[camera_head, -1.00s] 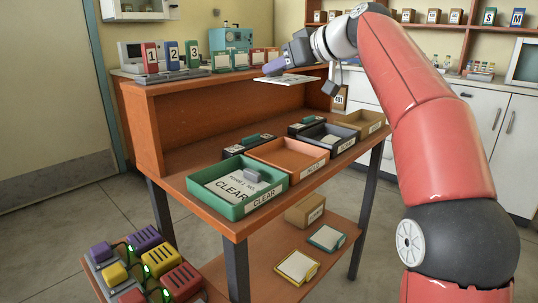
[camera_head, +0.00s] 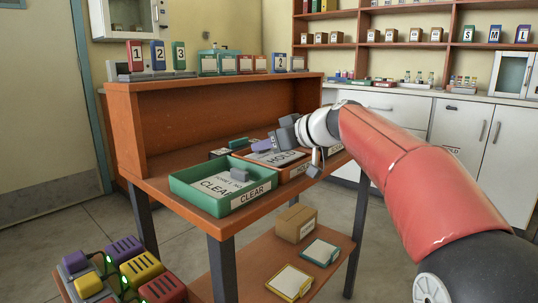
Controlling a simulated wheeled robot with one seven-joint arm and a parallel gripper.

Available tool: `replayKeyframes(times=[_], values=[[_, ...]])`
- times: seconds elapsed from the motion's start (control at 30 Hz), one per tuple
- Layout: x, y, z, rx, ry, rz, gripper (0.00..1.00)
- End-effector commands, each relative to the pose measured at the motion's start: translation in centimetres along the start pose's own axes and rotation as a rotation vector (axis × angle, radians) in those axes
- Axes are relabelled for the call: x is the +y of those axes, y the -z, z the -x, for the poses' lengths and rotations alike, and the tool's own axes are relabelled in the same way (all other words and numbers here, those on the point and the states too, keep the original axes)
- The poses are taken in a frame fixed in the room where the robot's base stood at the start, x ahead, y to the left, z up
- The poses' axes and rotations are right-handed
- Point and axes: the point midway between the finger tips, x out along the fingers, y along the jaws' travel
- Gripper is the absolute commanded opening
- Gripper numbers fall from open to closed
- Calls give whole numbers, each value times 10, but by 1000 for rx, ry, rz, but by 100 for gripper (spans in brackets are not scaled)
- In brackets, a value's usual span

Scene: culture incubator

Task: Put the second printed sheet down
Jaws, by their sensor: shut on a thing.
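My gripper (camera_head: 271,144) is shut on a small purple-grey block on top of a white printed sheet (camera_head: 282,158) that reads HOLD. The sheet lies flat, over or in the orange tray (camera_head: 293,176); I cannot tell whether it touches the tray's floor. My arm and gripper hide most of the trays further right.
A black device (camera_head: 238,143) stands behind the trays. The raised orange shelf (camera_head: 215,115) rises behind, with numbered binders (camera_head: 157,56) on top. A cardboard box (camera_head: 296,224) and two framed cards (camera_head: 290,282) lie on the lower shelf. Coloured blocks (camera_head: 142,269) stand at bottom left.

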Motion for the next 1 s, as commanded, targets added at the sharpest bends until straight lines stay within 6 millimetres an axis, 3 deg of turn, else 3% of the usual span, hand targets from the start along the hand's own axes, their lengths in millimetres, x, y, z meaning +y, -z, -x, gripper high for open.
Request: replayKeyframes(times=[0.1, 0.47, 0.5, 0.63, 1.0], values=[[0, -17, -7, -1, -1, -1, 17], [0, -20, -8, 0, 0, 1, 17], [0, -18, -8, 0, -1, 1, 43], [0, -18, -8, 0, 0, 0, 60], [0, -14, -6, 0, 0, 0, 61]])
